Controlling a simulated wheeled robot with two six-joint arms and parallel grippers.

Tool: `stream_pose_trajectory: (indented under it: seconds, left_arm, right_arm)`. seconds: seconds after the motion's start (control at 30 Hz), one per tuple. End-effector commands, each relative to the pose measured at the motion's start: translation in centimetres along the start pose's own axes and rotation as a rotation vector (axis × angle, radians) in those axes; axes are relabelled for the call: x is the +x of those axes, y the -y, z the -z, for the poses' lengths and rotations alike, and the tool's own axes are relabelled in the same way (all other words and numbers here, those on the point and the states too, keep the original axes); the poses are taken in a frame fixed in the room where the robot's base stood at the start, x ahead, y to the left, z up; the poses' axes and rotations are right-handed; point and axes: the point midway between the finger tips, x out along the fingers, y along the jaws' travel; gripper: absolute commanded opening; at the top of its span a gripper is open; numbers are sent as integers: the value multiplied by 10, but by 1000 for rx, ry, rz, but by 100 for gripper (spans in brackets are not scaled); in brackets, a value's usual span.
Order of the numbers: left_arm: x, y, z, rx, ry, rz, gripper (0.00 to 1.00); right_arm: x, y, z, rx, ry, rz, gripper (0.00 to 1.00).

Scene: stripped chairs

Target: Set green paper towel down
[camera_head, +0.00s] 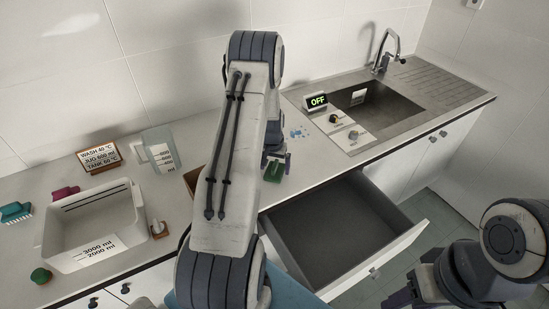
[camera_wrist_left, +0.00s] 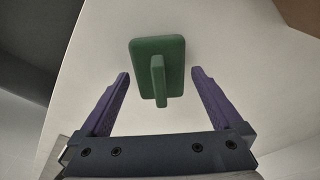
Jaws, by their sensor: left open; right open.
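The green paper towel (camera_head: 273,171) shows as a green flat block with an upright grip, resting on the counter just left of the open drawer. In the left wrist view the green piece (camera_wrist_left: 145,55) lies flat on the pale counter, its grip pointing toward my gripper. My left gripper (camera_head: 277,160) is open around the grip, with a gap on both sides between it and the purple fingers. My left arm hides part of the counter. My right gripper (camera_head: 400,298) is at the lower right, away from the counter, its fingertips mostly cut off.
An open, empty drawer (camera_head: 315,240) juts out below the counter. A sink (camera_head: 385,110) with a tap and an OFF display (camera_head: 316,101) is at right. A grey tub (camera_head: 85,225), measuring jug (camera_head: 161,150), sign (camera_head: 99,155) and brushes stand at left. Blue bits (camera_head: 298,134) lie behind.

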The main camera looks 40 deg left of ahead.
Motion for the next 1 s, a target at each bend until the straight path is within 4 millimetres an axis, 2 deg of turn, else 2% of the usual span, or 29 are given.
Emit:
stream_pose_trajectory:
  seconds: [0.17, 0.3, 0.6, 0.9, 0.97, 1.0]
  left_arm:
    - [-26, 0, 1, 0, -7, 1, 100]
    - [-54, 0, 1, -1, -8, 1, 100]
    - [-106, 0, 1, 0, -5, 1, 100]
    - [-118, -2, 0, 3, -1, 0, 100]
    - [-121, -11, -2, 19, 0, -4, 100]
    - [-126, -23, -4, 40, 1, -8, 100]
  right_arm:
    - [15, -1, -1, 2, 1, 0, 50]
    - [26, -2, -2, 4, 1, 0, 50]
    - [39, -3, -2, 4, 1, 0, 50]
    - [40, -3, -2, 4, 1, 0, 50]
    - [40, -3, -2, 4, 1, 0, 50]
    - [40, -3, -2, 4, 1, 0, 50]
